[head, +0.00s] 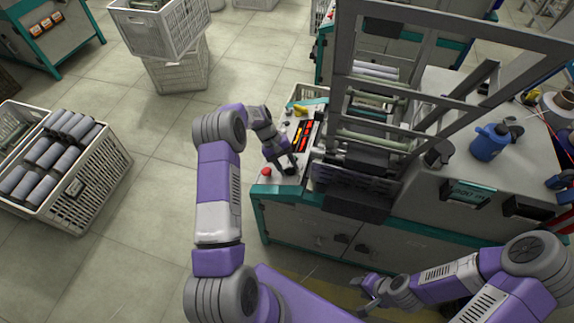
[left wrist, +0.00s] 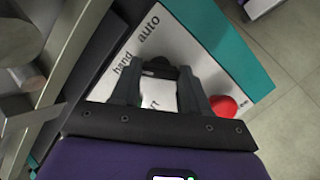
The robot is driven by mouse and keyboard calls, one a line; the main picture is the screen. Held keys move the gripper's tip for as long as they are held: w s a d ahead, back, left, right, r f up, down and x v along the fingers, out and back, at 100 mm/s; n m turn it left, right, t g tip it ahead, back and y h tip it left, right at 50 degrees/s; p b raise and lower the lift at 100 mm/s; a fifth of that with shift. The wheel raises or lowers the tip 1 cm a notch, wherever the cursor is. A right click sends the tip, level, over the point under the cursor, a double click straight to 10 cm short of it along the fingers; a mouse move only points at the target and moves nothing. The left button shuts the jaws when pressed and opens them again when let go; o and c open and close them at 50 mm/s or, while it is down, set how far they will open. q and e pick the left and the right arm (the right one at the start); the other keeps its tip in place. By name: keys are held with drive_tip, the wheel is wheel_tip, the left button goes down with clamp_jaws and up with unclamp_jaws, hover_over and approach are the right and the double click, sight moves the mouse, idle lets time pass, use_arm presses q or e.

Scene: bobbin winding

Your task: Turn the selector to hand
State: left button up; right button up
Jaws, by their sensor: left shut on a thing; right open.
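The selector is a black knob (left wrist: 160,69) on the light panel (left wrist: 190,45) in the left wrist view. The printed words "auto" (left wrist: 149,28) and "hand" (left wrist: 123,64) stand beside it; a third word is partly hidden by my gripper. My left gripper (left wrist: 158,80) is shut on the knob, one finger at each side. In the head view my left gripper (head: 285,168) reaches down to the panel at the machine's left end. Which word the knob points to I cannot tell. My right gripper (head: 364,290) is open and empty, low in front of the machine.
A red button (head: 266,172) sits close beside the selector; it also shows in the left wrist view (left wrist: 222,105). The machine's grey frame (head: 340,90) rises right of the panel. A crate of rolls (head: 98,190) stands at the left. The floor between is clear.

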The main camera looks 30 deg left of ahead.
use_arm(q)
drive_tip(key=o, duration=1.1)
drive_tip(key=shift+c, duration=0.2)
drive_tip(key=p+v, duration=0.1)
drive_tip(key=v, duration=0.6)
drive_tip(key=shift+r, duration=0.25)
drive_tip(key=shift+a, duration=0.15)
